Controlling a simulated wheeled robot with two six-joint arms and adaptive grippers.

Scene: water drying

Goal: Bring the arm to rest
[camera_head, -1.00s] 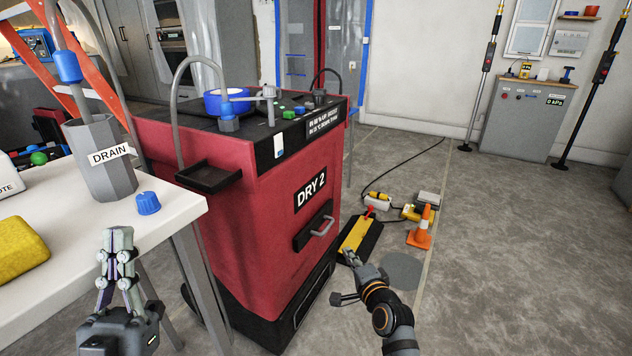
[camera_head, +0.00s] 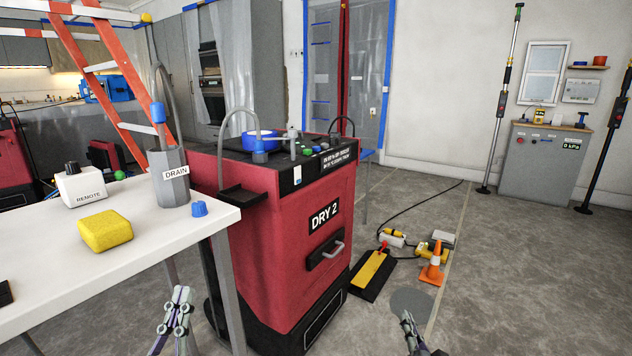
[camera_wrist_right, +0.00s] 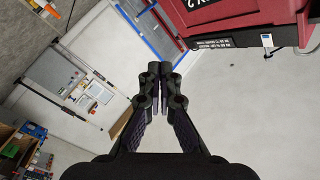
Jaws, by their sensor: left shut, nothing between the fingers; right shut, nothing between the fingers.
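My left gripper (camera_head: 177,308) is low in the head view, below and in front of the white table's edge, shut and empty. My right gripper (camera_head: 408,322) shows at the bottom edge of the head view, right of the red DRY 2 machine (camera_head: 277,240), apart from it. In the right wrist view the right gripper's fingertips (camera_wrist_right: 160,75) are together with nothing between them. Most of both arms is out of the head view.
The white table (camera_head: 60,255) holds a grey DRAIN container (camera_head: 170,185), a blue cap (camera_head: 199,208), a yellow sponge-like block (camera_head: 105,231) and a REMOTE box (camera_head: 82,186). A yellow-and-black ramp-like item (camera_head: 372,272) and an orange cone (camera_head: 433,268) are on the floor.

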